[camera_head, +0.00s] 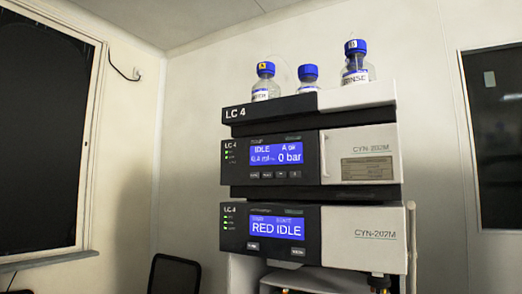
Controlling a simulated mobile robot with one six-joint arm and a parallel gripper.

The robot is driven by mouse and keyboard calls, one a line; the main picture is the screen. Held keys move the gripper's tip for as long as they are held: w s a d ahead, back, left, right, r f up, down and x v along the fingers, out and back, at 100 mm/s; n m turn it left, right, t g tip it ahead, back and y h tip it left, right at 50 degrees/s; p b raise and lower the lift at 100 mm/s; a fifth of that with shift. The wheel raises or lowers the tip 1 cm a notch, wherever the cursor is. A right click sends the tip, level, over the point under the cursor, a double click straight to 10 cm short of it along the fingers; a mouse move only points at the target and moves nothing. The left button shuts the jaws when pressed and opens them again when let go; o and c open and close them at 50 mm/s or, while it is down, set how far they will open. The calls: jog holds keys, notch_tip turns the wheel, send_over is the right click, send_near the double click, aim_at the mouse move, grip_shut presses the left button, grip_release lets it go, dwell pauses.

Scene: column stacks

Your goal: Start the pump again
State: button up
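The pump module (311,158) is the middle unit of the LC 4 stack. Its blue display (276,153) reads IDLE, A on, and 0 bar, with a smaller flow figure that is hard to read. A row of small buttons (274,175) sits under that display. Small green lights show at the left of its front. My gripper is not in this view.
A lower module (311,236) shows RED IDLE on its display. The top tray (270,111) bears blue-capped bottles (265,82), one labelled RINSE (355,65). A dark chair back (174,274) stands at lower left. Dark windows flank the stack.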

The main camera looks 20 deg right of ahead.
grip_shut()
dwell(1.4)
